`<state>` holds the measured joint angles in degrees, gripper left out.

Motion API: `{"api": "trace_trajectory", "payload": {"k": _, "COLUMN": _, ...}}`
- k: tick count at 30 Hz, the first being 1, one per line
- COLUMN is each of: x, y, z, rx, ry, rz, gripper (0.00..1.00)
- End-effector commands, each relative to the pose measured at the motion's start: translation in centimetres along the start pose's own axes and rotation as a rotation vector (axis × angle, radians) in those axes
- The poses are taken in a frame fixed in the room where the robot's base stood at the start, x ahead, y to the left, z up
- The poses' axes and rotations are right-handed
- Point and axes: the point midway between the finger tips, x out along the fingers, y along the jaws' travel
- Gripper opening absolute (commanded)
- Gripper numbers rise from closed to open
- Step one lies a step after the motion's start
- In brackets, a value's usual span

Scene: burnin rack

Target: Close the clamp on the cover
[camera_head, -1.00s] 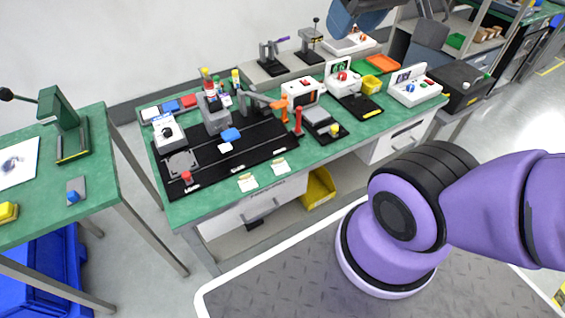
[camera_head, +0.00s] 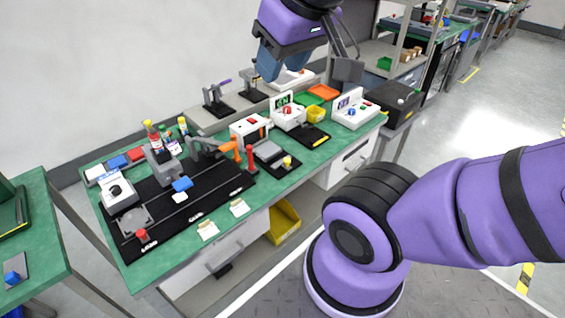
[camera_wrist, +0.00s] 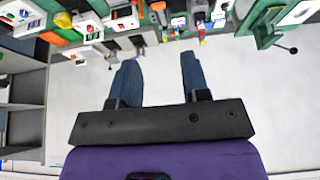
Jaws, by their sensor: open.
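A grey clamp (camera_head: 203,146) with an orange handle stands at the back of the black board on the green bench, in the middle left of the head view. Its arm reaches right toward a red upright post (camera_head: 251,158). I cannot tell which part is the cover or whether the clamp is latched. My gripper (camera_head: 283,57) is high at the top of the head view, above and behind the bench, well apart from the clamp. In the wrist view its two blue fingers (camera_wrist: 159,60) are spread, with nothing between them.
The black board (camera_head: 205,197) carries a grey block, a blue piece and a red knob. Toggle clamps (camera_head: 218,103) stand on the rear ledge. White boxes with dials (camera_head: 352,112) and a yellow cup (camera_head: 316,114) fill the right side. Another green bench (camera_head: 35,235) is at left.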

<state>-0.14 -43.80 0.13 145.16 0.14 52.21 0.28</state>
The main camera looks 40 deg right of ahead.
Motion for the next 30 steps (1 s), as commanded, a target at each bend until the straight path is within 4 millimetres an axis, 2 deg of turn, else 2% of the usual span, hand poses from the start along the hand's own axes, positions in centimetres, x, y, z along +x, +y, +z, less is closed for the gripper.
{"api": "trace_trajectory", "payload": {"k": 14, "x": 0.0, "y": 0.0, "z": 0.0, "rx": 0.000, "ry": 0.000, "rz": 0.000, "gripper": 0.43}}
{"api": "trace_trajectory", "payload": {"k": 16, "x": 0.0, "y": 0.0, "z": 0.0, "rx": 0.000, "ry": 0.000, "rz": 0.000, "gripper": 0.54}}
{"api": "trace_trajectory", "payload": {"k": 20, "x": 0.5, "y": 0.2, "z": -0.6, "rx": -0.015, "ry": -0.012, "rz": 0.005, "gripper": 0.55}}
{"api": "trace_trajectory", "payload": {"k": 23, "x": 1.6, "y": 0.7, "z": -1.9, "rx": -0.047, "ry": -0.035, "rz": 0.012, "gripper": 0.55}}
{"api": "trace_trajectory", "payload": {"k": 30, "x": 6.3, "y": 3.0, "z": -5.8, "rx": -0.170, "ry": -0.113, "rz": 0.028, "gripper": 0.55}}
